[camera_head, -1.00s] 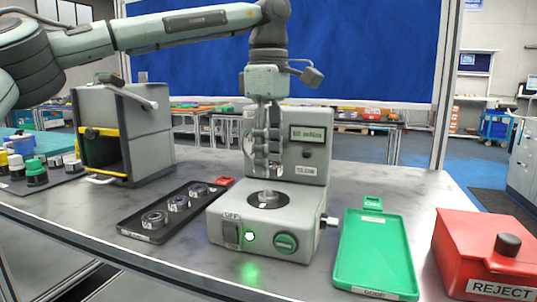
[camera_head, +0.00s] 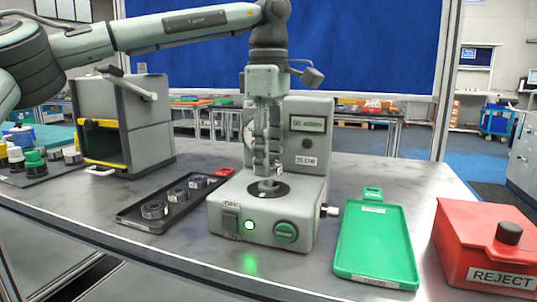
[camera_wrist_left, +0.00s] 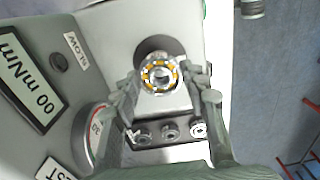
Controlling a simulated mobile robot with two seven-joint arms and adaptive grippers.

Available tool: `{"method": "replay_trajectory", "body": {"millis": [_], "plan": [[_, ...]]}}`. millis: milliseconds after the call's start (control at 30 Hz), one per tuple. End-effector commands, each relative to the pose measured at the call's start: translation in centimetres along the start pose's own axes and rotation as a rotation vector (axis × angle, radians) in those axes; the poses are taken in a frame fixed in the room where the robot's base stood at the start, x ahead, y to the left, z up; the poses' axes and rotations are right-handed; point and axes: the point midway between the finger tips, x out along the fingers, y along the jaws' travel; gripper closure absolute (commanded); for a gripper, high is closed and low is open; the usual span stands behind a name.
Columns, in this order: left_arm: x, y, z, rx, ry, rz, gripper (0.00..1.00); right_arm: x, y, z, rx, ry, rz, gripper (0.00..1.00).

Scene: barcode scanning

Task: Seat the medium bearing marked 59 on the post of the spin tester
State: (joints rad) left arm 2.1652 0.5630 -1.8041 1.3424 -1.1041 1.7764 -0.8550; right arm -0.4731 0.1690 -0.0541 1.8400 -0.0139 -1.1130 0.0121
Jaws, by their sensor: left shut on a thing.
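My left gripper (camera_head: 268,176) points straight down over the spin tester (camera_head: 240,206). It is shut on a bearing (camera_wrist_left: 160,77), a silver ring with balls and an orange cage in the left wrist view. In the head view the held bearing (camera_head: 268,186) is small, just above or at the black round plate (camera_head: 284,190) on the tester's top. The plate also shows behind the bearing in the wrist view (camera_wrist_left: 150,49). The post is not clearly seen, and I cannot tell whether the bearing is around it. The marking 59 is not readable. My right gripper is not in view.
A black tray (camera_head: 134,220) with three bearings lies left of the tester. A green tray (camera_head: 376,245) and a red REJECT box (camera_head: 480,235) stand to its right. A grey press-like box (camera_head: 142,120) stands behind left. The tester's upright panel (camera_head: 307,155) rises close behind my gripper.

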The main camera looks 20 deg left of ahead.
Motion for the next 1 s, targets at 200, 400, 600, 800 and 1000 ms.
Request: {"method": "replay_trajectory", "body": {"millis": [200,400,600,800,1000], "plan": [[0.5,0.0,0.0,0.000,-0.001,0.000,0.91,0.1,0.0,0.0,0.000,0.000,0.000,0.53],[0.7,0.0,0.0,-0.001,0.000,0.001,0.91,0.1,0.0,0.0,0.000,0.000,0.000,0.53],[0.7,0.0,0.1,-0.001,0.000,0.001,0.91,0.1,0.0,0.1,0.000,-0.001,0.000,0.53],[0.9,0.0,0.1,0.000,0.000,0.000,0.91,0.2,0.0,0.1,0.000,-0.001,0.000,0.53],[1.4,0.0,0.1,0.001,-0.001,0.000,0.91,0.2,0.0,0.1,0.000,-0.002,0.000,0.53]]}}
